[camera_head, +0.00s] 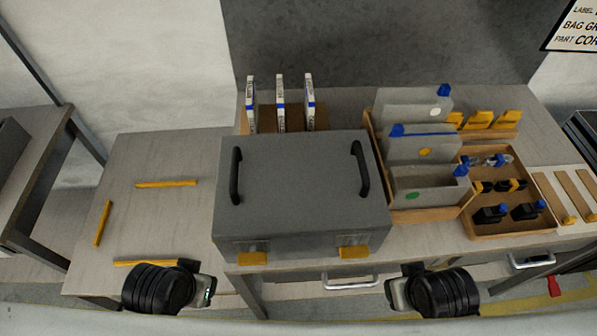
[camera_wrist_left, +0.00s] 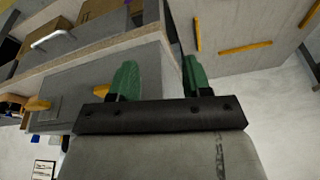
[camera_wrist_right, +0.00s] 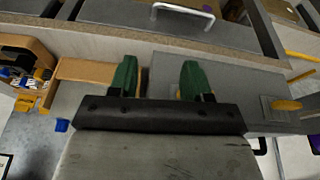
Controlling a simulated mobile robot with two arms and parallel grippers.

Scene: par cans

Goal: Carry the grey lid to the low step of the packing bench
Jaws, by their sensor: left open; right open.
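The grey lid (camera_head: 300,170) sits on the packing bench, with two black handles on top and two yellow tabs at its front edge. Its grey side also shows in the left wrist view (camera_wrist_left: 85,75) and the right wrist view (camera_wrist_right: 235,85). The low step (camera_head: 150,223) is the lower surface at the left, marked with yellow strips; it shows in the left wrist view (camera_wrist_left: 265,65). My left gripper (camera_head: 207,285) is open and empty, in front of the lid's left end. My right gripper (camera_head: 393,292) is open and empty, in front of its right end.
White-and-blue upright pieces (camera_head: 280,102) stand behind the lid. A wooden rack with grey plates (camera_head: 420,150) stands close at its right, beside a tray of black and blue parts (camera_head: 500,228). The low step is clear between its yellow strips.

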